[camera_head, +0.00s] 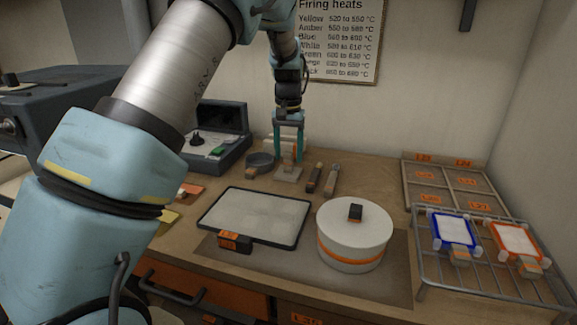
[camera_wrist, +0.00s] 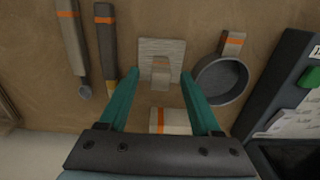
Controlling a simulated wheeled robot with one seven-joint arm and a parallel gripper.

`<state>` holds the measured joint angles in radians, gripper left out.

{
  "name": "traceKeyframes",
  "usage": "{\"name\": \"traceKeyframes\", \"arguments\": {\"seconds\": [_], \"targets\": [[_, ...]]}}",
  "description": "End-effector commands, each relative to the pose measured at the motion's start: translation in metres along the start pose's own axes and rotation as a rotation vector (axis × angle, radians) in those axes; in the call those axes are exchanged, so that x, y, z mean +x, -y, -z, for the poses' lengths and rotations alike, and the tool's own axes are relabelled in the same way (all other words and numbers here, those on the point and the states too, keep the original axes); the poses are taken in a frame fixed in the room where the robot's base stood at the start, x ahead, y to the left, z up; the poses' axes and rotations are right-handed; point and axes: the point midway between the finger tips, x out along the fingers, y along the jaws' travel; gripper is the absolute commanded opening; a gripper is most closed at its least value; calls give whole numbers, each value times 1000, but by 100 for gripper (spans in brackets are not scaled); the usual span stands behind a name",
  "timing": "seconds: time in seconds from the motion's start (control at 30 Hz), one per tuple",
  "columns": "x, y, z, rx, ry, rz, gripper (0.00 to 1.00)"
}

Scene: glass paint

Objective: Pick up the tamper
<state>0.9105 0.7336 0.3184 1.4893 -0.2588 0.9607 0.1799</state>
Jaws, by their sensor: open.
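The tamper, a pale square plate with a short upright handle banded in orange, stands on the wooden worktop. Its plate (camera_head: 288,174) shows at the back of the bench in the head view, below my gripper (camera_head: 288,154). In the wrist view the tamper (camera_wrist: 148,50) is at the top centre, its handle lying between the lines of the two teal fingertips. My gripper (camera_wrist: 160,74) is open, with nothing between its fingers. I cannot tell how far the fingertips are above the plate.
A grey round sieve or pan (camera_wrist: 222,80) stands close beside the tamper. Two handled tools (camera_wrist: 106,45) lie on its other side. A pale block with an orange stripe (camera_wrist: 170,121) is behind. A white lidded pot (camera_head: 354,235) and a framed tray (camera_head: 254,216) stand nearer.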

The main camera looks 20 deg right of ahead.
Motion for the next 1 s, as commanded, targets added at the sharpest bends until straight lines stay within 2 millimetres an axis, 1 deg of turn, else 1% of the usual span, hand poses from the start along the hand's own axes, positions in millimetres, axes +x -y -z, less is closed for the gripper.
{"name": "traceKeyframes", "arguments": {"seconds": [0.1, 0.2, 0.43, 0.47, 1.0], "targets": [[14, 0, -1, 1, 3, 0, 65], [21, 0, -1, 0, 0, 0, 65], [23, 0, -1, 0, -1, 0, 65], [23, 0, -1, 0, -1, 0, 63], [23, 0, -1, 0, -1, 0, 2]]}}
